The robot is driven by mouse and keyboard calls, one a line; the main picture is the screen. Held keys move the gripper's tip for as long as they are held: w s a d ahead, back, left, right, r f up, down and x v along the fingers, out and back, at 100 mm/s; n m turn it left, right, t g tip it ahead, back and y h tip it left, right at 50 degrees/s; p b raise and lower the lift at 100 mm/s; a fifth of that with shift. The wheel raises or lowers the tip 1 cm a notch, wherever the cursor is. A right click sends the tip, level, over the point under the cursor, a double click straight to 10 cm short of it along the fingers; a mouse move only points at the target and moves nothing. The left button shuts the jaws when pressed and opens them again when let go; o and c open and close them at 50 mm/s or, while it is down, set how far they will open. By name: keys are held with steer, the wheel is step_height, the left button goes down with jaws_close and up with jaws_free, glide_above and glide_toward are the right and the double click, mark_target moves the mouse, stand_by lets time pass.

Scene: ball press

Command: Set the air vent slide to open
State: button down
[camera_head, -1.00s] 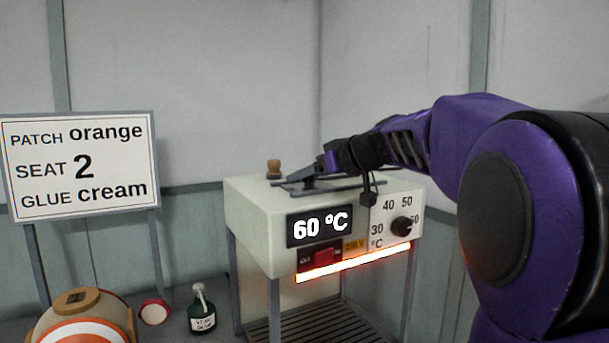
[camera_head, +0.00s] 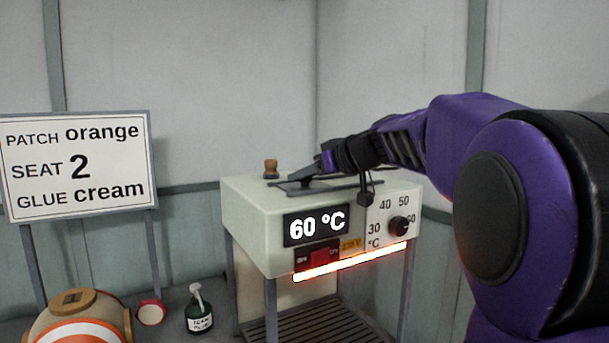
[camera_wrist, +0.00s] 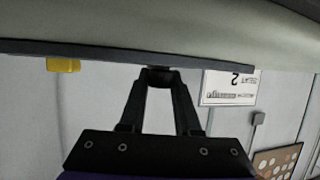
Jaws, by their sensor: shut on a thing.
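The air vent slide is a dark flat plate (camera_head: 330,184) with a small dark knob on top of the cream heater box (camera_head: 262,205). My gripper (camera_head: 308,178) reaches in from the right, low over the plate. In the wrist view my gripper (camera_wrist: 160,77) has its fingertips together on the small dark knob (camera_wrist: 159,69) under a long dark bar (camera_wrist: 100,49). The fingers hide most of the knob, and I cannot read any open or closed marking.
The box front has a 60 °C display (camera_head: 316,225), a black dial (camera_head: 398,226), a red switch (camera_head: 317,257) and a glowing strip (camera_head: 350,262). A wooden knob (camera_head: 271,168) stands at its top back. A sign (camera_head: 78,165), green bottle (camera_head: 199,312) and striped ball (camera_head: 80,325) are left.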

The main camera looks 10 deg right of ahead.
mark_target(350, 181)
steer(key=shift+d, duration=0.1)
stand_by(0.7)
steer(key=w+d, duration=0.1)
steer(key=d, duration=0.2)
steer(key=w+d+b, duration=0.1)
steer(key=d, duration=0.3)
steer(key=w+d, duration=0.1)
steer(key=d, duration=0.3)
steer(key=shift+w+r, duration=0.15)
steer(key=shift+w, duration=0.15)
steer(key=shift+d, duration=0.1)
steer(key=c, duration=0.7)
jaws_free()
steer(key=shift+d, duration=0.1)
steer(key=shift+o, duration=0.5)
steer(key=v, duration=1.7)
steer(key=shift+s, duration=0.25)
steer(key=shift+w, duration=0.1)
